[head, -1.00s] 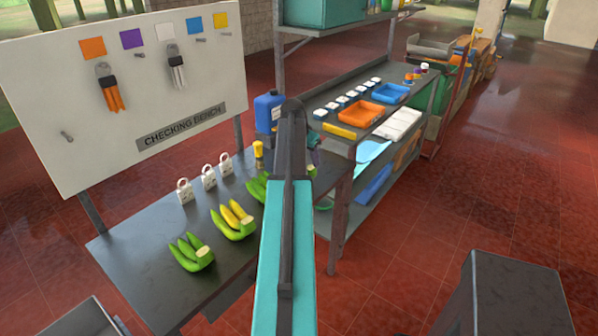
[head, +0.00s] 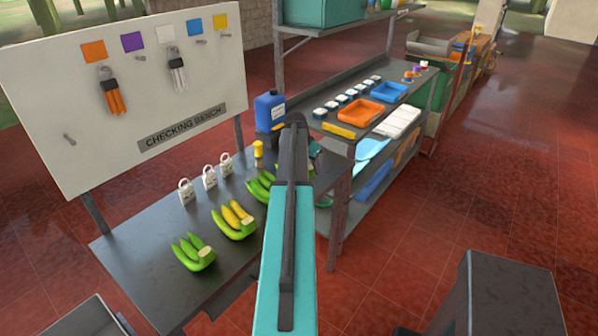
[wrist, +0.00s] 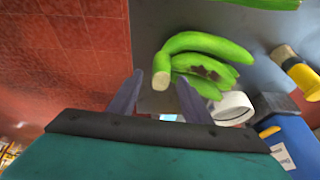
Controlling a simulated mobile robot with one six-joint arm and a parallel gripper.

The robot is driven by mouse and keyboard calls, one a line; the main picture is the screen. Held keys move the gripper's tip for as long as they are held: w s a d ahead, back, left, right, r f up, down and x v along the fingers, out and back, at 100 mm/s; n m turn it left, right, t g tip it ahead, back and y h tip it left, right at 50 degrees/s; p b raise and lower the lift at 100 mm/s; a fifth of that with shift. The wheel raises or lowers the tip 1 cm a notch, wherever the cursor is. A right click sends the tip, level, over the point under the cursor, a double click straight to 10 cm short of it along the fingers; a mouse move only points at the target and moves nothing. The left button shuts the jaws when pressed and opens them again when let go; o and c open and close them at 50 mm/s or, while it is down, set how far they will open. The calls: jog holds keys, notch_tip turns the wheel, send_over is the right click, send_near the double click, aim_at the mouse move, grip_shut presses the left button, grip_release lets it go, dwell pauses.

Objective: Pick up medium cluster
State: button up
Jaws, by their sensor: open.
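The near one (head: 193,253) is green, the middle one (head: 234,221) is green and yellow, and the far one (head: 260,188) is green and partly hidden by my arm. I cannot tell by size which is medium. Contact is not clear. The head view does not show the fingers clearly.
A shelf with orange (head: 362,113) and blue trays stands beyond.

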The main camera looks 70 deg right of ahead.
grip_shut()
jog(key=shift+r, duration=0.1)
jog(key=shift+d+r, duration=0.1)
dwell(0.3)
jog(key=shift+r, duration=0.15)
notch_tip(320, 180, up, 9)
jog(key=b, duration=0.3)
jog(key=shift+r+b, duration=0.2)
jog(key=shift+b, duration=0.1)
jog(key=shift+w, duration=0.1)
dwell(0.6)
